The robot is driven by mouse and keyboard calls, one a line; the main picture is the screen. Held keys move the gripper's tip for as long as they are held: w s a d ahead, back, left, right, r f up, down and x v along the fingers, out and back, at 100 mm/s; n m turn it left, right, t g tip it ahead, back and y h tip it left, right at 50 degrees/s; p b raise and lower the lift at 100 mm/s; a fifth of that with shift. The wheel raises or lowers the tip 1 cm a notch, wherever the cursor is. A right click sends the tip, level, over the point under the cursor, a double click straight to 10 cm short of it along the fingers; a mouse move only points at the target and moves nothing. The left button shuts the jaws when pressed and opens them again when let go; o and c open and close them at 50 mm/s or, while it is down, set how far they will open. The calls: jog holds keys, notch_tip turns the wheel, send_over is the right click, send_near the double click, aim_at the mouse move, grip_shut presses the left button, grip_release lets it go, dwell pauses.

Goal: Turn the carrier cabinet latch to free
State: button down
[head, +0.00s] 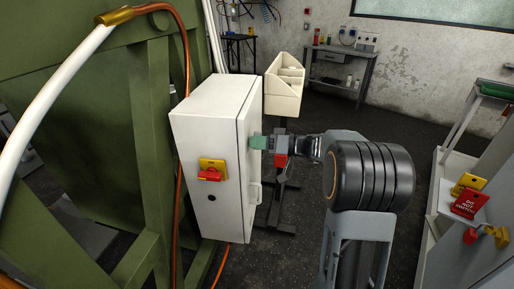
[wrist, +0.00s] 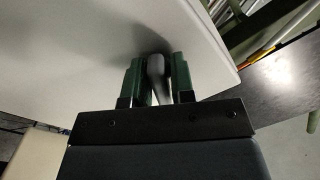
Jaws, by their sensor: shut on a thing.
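The white carrier cabinet (head: 205,125) stands at the middle left in the head view, next to a green frame. My gripper (head: 254,142) reaches in from the right to the cabinet's right-hand face, near its upper part. In the wrist view my gripper (wrist: 157,72) has its green fingers on both sides of a grey latch (wrist: 156,66) and is shut on it. The cabinet's pale face (wrist: 75,45) lies right in front of the fingertips. In the head view the gripper hides the latch, so I cannot tell its turn from there.
A red and yellow switch (head: 211,170) is on the cabinet's front face, and a pull handle (head: 254,194) sits low on its right face. A cream bin (head: 284,88) stands behind. A grey cabinet with a red tag (head: 469,203) is at the right. Dark floor lies between.

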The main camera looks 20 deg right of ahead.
jog(key=m, duration=0.5)
jog(key=shift+s+a+m, duration=0.1)
jog(key=shift+m, duration=0.2)
jog(key=m+p, duration=0.2)
jog(key=m, duration=0.3)
jog(key=shift+r, duration=0.15)
jog(key=shift+m, duration=0.4)
jog(key=c, duration=1.1)
grip_release()
jog(key=v, duration=1.4)
